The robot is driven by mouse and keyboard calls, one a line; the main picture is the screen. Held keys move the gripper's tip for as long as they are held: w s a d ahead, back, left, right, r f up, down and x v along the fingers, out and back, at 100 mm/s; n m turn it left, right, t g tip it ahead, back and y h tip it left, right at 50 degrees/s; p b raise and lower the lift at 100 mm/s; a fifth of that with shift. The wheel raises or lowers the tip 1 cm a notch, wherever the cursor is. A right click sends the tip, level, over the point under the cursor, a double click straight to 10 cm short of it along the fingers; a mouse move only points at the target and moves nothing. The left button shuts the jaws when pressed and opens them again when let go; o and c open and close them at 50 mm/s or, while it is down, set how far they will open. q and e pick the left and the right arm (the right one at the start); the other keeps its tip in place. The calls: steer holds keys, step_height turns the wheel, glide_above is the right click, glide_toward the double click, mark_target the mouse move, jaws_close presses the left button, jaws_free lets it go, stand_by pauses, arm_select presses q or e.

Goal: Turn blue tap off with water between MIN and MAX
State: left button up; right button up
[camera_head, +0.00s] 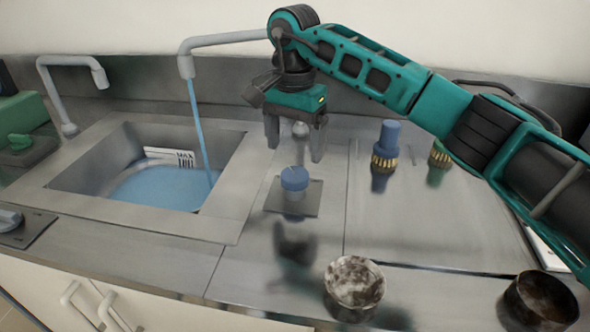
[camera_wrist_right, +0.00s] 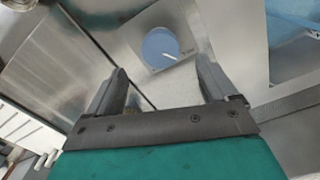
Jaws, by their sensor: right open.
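The blue tap knob (camera_head: 294,179) stands on a square metal plate on the counter, right of the sink. It also shows in the right wrist view (camera_wrist_right: 162,47), between and beyond the fingers. My right gripper (camera_head: 296,155) is open and empty, pointing down above and behind the knob, apart from it. A stream of water (camera_head: 200,130) runs from the grey spout (camera_head: 222,40) into the sink (camera_head: 70,183). Blue water (camera_head: 160,187) covers the sink's bottom. A white level label (camera_head: 170,156) stands on the back wall; MAX is readable above the water, lower text is partly unclear. My left gripper is not in view.
Two stained crucibles (camera_head: 354,285) (camera_head: 540,300) stand near the front edge. A second spout (camera_head: 75,62) and a grey knob (camera_head: 10,219) are at left.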

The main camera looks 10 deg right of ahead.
mark_target(294, 174)
step_height(294, 174, down, 6)
steer(key=shift+f, duration=0.25)
steer(key=c, duration=1.1)
